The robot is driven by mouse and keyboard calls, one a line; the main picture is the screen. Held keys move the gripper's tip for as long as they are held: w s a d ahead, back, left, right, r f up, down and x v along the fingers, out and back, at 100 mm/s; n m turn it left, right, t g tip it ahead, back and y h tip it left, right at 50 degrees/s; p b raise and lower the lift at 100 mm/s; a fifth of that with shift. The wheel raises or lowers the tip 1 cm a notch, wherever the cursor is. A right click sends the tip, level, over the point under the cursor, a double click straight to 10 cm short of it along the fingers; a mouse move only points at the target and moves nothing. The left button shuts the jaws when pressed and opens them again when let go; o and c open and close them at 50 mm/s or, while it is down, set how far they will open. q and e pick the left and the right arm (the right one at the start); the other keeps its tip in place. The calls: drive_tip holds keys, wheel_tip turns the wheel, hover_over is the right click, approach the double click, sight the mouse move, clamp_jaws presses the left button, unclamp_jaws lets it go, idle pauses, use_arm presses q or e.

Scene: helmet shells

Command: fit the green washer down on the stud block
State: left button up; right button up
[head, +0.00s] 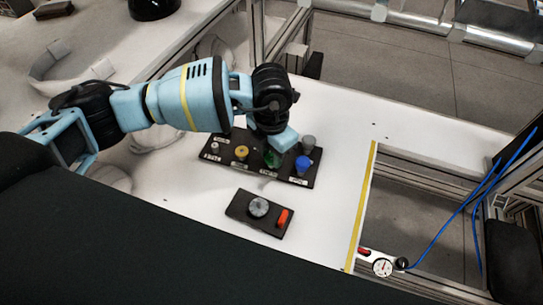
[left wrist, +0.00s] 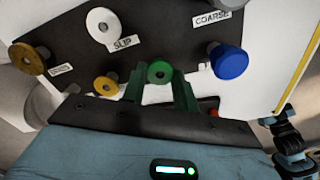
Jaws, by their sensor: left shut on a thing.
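The green washer (left wrist: 160,72) sits between the fingertips of my left gripper (left wrist: 159,80) in the left wrist view, and the gripper is shut on it. In the head view the green washer (head: 271,158) is partly hidden by my left gripper (head: 274,150), low over a black labelled board (head: 228,166). I cannot tell whether the washer still touches the board. A smaller black block (head: 243,218) lies nearer on the table, with a round grey piece (head: 258,207) and a red piece (head: 283,218) on it. I cannot tell for sure whether it is the stud block. My right gripper is not seen.
The board also holds a yellow piece (head: 241,152), a blue knob (head: 302,163), a grey knob (head: 308,142) and a pale one (head: 214,147). The white table has clear room around the small block. A yellow strip (head: 362,205) marks its right edge, with a gauge (head: 382,267) beyond.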

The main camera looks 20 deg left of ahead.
use_arm(q)
drive_tip(key=shift+r, duration=0.1)
drive_tip(key=shift+r, duration=0.55)
drive_tip(key=r, duration=0.2)
drive_tip(key=shift+s+d+r, duration=0.35)
drive_tip(key=shift+s+r, duration=0.05)
drive_tip(key=s+d+r, duration=0.1)
drive_tip(key=s+d, duration=0.9)
drive_tip(key=s, duration=0.1)
drive_tip(key=shift+r+b, duration=0.2)
drive_tip(key=shift+b, duration=0.2)
drive_tip(key=shift+a, duration=0.1)
